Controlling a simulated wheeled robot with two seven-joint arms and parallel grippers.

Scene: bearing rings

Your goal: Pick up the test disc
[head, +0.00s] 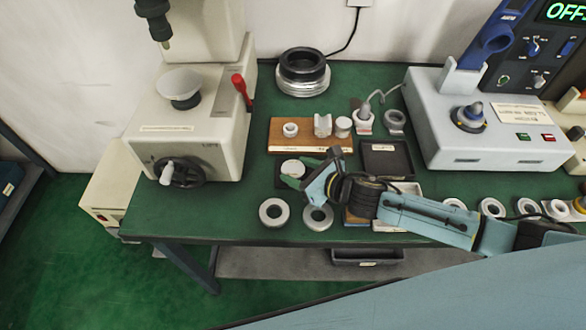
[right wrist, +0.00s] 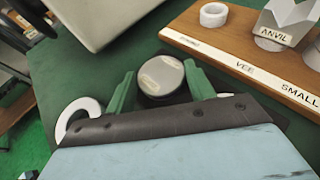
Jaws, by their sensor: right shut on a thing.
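The test disc (head: 292,168) is a round pale grey metal disc with a label on its top, over a dark pad or tray (head: 281,184) at the front of the bench. My right gripper (head: 301,174) reaches in from the right and is shut on the disc. In the right wrist view the disc (right wrist: 161,75) lies between the two green fingers, one on each side. My left gripper is not in view.
A wooden board (head: 285,145) with a ring, a vee block and an anvil stands just behind. The beige hardness tester (head: 195,125) is at left. Bearing rings (head: 273,212) lie near the front edge. A black tray (head: 386,160) and a grey instrument box (head: 470,125) are at right.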

